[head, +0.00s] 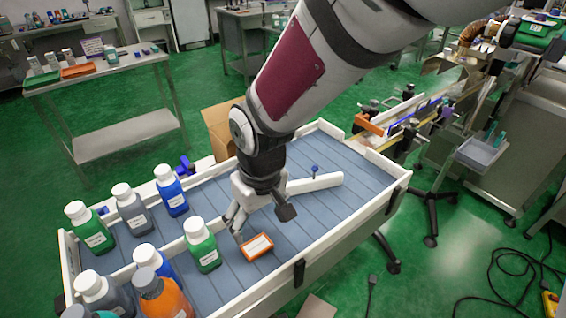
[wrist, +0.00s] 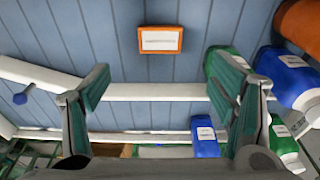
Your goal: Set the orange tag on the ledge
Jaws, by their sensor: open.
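The orange tag (head: 258,246) is a small flat block with a white label. It lies on the blue-grey slatted bed (head: 352,183), towards the front wall. My gripper (head: 262,226) is open and empty above the bed, behind the tag. In the wrist view the tag (wrist: 160,31) sits near the top centre, beyond and apart from the open fingers (wrist: 160,90). A white rail (head: 315,183) crosses the bed behind my gripper; it also runs between the fingers in the wrist view (wrist: 150,91). I cannot tell which surface is the ledge.
Several white-capped bottles, including a green one (head: 201,247) and a blue one (head: 172,194), stand at the bed's left. An orange bottle (head: 163,298) is at the front. Raised white walls (head: 338,239) edge the bed. A blue knob (head: 315,169) stands by the rail. The bed's right side is clear.

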